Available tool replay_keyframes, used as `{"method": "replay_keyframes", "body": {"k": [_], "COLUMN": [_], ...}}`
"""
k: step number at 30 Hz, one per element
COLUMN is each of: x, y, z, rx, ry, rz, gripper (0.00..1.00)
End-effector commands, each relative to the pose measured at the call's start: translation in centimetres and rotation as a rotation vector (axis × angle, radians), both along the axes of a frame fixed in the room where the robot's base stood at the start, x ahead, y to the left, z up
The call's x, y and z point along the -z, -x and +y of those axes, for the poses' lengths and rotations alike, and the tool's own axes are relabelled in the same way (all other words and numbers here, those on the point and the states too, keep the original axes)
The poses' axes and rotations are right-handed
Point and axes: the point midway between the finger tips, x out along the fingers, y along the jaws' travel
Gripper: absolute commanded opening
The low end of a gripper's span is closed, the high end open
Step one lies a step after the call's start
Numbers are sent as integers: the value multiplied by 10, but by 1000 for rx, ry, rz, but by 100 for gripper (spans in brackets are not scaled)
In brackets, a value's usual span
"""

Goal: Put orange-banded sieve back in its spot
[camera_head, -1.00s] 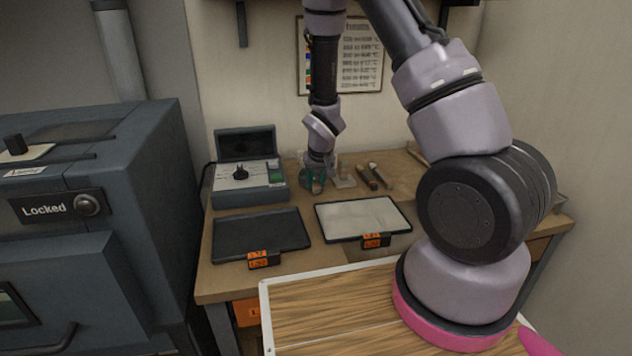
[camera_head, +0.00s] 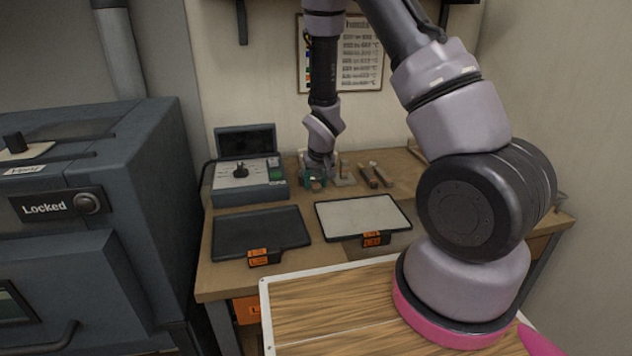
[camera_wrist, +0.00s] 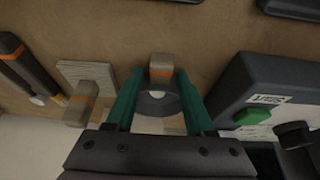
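In the head view my gripper (camera_head: 316,183) is low at the back of the bench, right of the grey control box (camera_head: 249,181). The sieve is too small to make out there.
Left of the fingers in the wrist view are a pale square plate (camera_wrist: 86,71), an orange-banded block (camera_wrist: 82,102) and dark orange-banded tools (camera_wrist: 28,68). The control box (camera_wrist: 265,85) is close on the right. A dark tray (camera_head: 260,233) and a pale tray (camera_head: 362,217) lie in front.

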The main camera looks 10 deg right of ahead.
Motion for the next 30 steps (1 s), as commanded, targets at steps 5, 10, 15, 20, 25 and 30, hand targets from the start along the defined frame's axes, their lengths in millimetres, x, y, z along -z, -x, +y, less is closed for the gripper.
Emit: {"method": "replay_keyframes", "body": {"k": [5,10,15,20,25,30], "x": [0,-1,-16,-45,-74,-93], "y": [0,0,6,17,30,38], "z": [0,0,1,1,1,0], "rx": [0,0,-1,-1,-1,-1], "ry": [0,0,-1,-2,-2,-1], "rz": [0,0,-3,-4,-4,-2], "gripper": [67,67,67,67,67,67]}}
